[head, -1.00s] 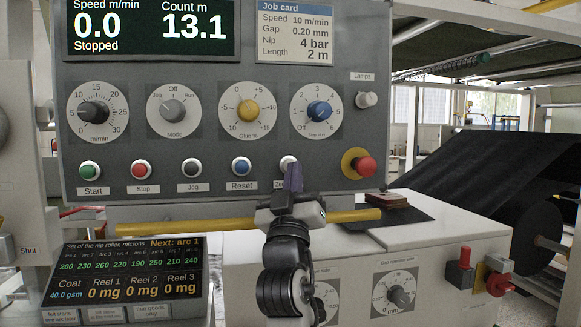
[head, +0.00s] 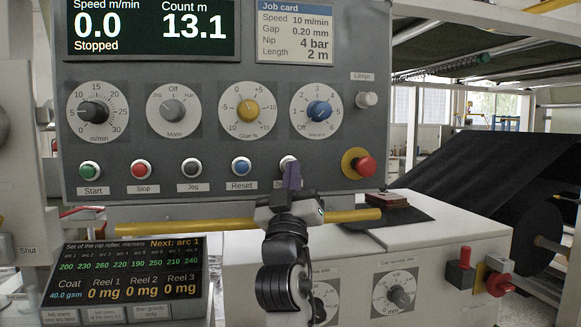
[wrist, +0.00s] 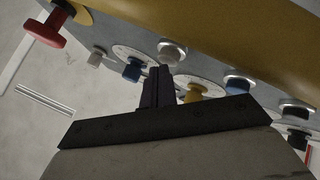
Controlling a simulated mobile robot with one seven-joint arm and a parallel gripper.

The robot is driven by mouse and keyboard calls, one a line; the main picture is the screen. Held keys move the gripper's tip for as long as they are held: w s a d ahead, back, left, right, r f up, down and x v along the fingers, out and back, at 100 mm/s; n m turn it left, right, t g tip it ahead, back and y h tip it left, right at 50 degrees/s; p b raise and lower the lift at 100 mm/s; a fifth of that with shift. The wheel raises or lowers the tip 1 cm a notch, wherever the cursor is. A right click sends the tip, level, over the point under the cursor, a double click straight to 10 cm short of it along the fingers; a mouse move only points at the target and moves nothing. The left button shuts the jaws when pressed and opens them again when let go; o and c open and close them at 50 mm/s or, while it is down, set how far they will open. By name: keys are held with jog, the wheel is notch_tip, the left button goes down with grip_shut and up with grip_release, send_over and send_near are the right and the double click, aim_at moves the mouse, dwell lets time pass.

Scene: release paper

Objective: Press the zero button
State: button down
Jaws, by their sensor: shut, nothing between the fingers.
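The button right of Reset on the grey panel has a pale cap (head: 288,162) and a label mostly hidden behind my fingers; I take it as the zero button. In the wrist view, the pale button (wrist: 172,50) is just beyond my fingertips. My gripper (head: 293,166) is shut and empty, its dark fingers pointing up in front of the button's lower part. It also shows in the wrist view (wrist: 158,70). I cannot tell whether the fingertips touch the button. The display (head: 150,28) reads speed 0.0, Stopped, count 13.1.
The blue Reset button (head: 241,166) is left of my fingers. The red mushroom button (head: 365,166) on a yellow base is to the right. The blue dial knob (head: 319,110) is above. A yellow bar (head: 170,228) runs below the panel, behind my wrist.

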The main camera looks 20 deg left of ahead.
jog(key=shift+w+a, duration=0.15)
jog(key=shift+w, duration=0.1)
jog(key=shift+s, duration=0.15)
dwell(0.5)
jog(key=shift+s+d, duration=0.45)
jog(key=shift+s, duration=0.1)
jog(key=shift+s+d, duration=0.7)
jog(key=shift+s, duration=0.35)
jog(key=shift+s+d, duration=0.7)
jog(key=shift+s, duration=0.35)
